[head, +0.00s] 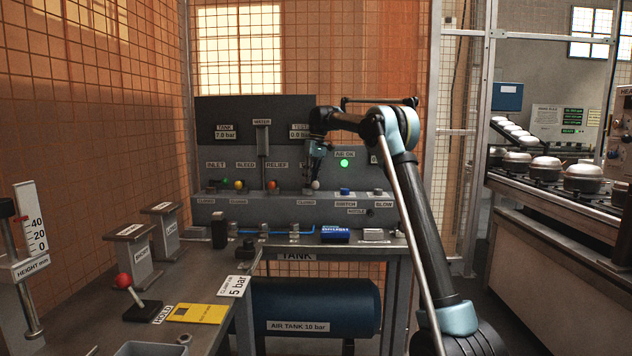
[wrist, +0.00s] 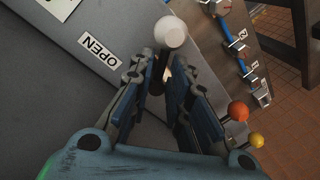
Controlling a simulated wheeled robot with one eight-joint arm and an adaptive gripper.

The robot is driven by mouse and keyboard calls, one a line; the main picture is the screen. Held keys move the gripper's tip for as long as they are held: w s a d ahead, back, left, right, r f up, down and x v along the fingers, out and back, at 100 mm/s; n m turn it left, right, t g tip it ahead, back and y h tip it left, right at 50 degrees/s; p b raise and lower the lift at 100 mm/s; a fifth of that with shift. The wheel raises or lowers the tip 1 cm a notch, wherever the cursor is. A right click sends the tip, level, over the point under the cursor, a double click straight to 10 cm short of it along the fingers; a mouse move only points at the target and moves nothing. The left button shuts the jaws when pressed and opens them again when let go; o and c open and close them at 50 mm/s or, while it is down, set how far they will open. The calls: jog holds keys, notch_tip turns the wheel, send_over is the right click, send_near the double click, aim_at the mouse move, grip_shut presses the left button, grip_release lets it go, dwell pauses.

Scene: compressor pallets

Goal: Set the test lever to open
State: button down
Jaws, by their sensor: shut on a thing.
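The test lever, with a white ball knob (head: 316,184), stands on the grey panel in the head view. In the wrist view its white knob (wrist: 171,32) shows just beyond my fingertips. My gripper (head: 317,168) reaches down to it from above. In the wrist view my gripper (wrist: 168,80) is shut on the lever, its fingers on either side of the stem below the knob. An OPEN label (wrist: 100,50) is on the panel left of the knob in the wrist view. The lever's base is mostly hidden by my fingers.
Levers with orange (head: 272,185), yellow (head: 239,185) and green knobs stand left of the test lever. The blue switch button (head: 345,191) is to its right, below a lit green AIR OK lamp (head: 344,163). A blue air tank (head: 310,300) lies below.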

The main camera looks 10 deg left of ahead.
jog(key=shift+w+d, duration=0.15)
jog(key=shift+d, duration=0.05)
jog(key=c, duration=1.7)
grip_release()
